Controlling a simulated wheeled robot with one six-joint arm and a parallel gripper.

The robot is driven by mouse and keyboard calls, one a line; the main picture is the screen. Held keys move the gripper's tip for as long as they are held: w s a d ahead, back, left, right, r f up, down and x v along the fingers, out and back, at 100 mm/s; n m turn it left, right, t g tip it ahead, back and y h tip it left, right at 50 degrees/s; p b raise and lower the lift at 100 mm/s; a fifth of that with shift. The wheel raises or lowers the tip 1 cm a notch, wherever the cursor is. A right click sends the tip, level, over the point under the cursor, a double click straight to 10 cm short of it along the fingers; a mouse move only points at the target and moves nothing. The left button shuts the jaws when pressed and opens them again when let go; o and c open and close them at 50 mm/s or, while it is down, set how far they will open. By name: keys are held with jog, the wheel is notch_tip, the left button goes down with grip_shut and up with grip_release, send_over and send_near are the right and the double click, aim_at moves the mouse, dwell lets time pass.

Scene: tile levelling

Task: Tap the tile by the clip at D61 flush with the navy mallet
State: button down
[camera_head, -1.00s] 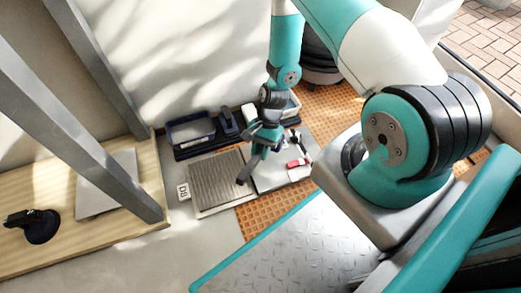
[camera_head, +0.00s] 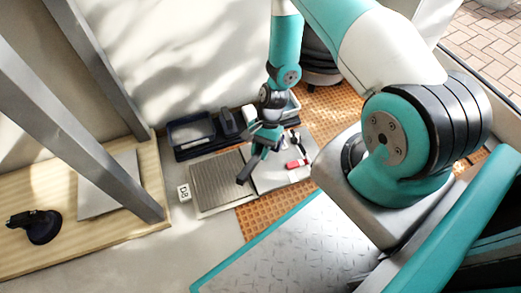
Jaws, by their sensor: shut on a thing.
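My gripper (camera_head: 264,140) is shut on a dark mallet (camera_head: 246,173), which hangs tilted down and to the left over the tiles. A ribbed grey-brown tile (camera_head: 215,184) lies left of it, and a plain pale tile (camera_head: 270,180) lies to its right. I cannot tell whether the mallet touches a tile. A small red piece (camera_head: 296,164) lies on the pale tile. A white label (camera_head: 184,192) stands at the left edge of the ribbed tile; its marking is too small to read surely. No clip marked D61 can be made out, and tile heights cannot be judged.
Dark trays (camera_head: 190,130) stand along the wall behind the tiles. An orange grid floor (camera_head: 258,220) lies in front and at the right. A wooden bench (camera_head: 110,232) at the left bears a grey slab (camera_head: 108,180) and a black suction-cup tool (camera_head: 40,227).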

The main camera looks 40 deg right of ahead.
notch_tip(320, 180, down, 6)
jog(key=b, duration=0.3)
jog(key=shift+r, duration=0.25)
notch_tip(320, 180, up, 6)
jog(key=p, duration=0.5)
jog(key=shift+f, duration=0.3)
